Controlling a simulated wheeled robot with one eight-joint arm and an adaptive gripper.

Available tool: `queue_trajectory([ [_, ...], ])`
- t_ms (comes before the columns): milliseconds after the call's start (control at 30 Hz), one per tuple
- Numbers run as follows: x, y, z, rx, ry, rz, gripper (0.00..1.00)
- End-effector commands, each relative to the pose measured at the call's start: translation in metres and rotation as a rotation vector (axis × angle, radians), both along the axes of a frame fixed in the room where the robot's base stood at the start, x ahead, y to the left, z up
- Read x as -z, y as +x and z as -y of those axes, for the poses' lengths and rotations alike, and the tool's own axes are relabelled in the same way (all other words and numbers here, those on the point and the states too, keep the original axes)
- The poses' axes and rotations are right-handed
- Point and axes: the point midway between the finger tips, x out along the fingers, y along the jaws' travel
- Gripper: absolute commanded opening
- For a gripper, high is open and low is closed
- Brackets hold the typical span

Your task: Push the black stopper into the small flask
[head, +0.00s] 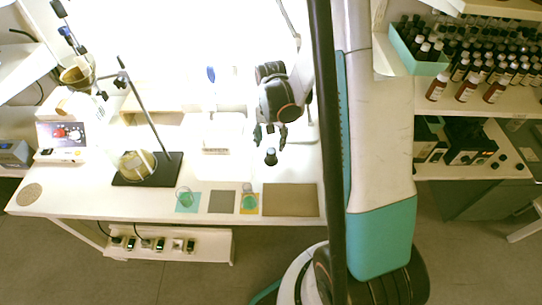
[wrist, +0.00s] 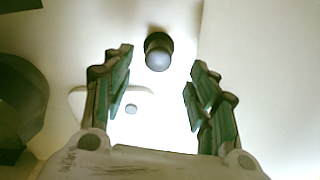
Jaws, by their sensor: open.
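The black stopper (head: 271,156) is a small dark piece at the table's middle, just below my gripper (head: 270,137) in the head view. In the wrist view the stopper (wrist: 158,52) shows a dark body and a paler grey rounded end, lying ahead between the fingers. My gripper (wrist: 160,66) is open, with a gap on both sides of it. Two small glass flasks with green liquid stand near the front edge: one flask (head: 185,198) on a teal mat, another flask (head: 249,202) on an orange mat. I cannot tell which is meant.
A round flask (head: 135,164) sits by a black-based stand (head: 170,168) at left. A grey mat (head: 222,202) and a brown mat (head: 290,200) lie along the front edge. A white device (head: 61,141) is far left. Shelves with several bottles (head: 467,87) are at right.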

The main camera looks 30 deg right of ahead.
Motion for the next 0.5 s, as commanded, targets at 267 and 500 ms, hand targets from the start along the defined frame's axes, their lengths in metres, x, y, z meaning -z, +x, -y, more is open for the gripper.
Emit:
queue_trajectory([
  [267, 0.017, 0.0, 0.0, 0.0, 0.0, 0.0, 0.53],
  [500, 0.052, 0.0, 0.002, 0.0, 0.0, 0.0, 0.53],
])
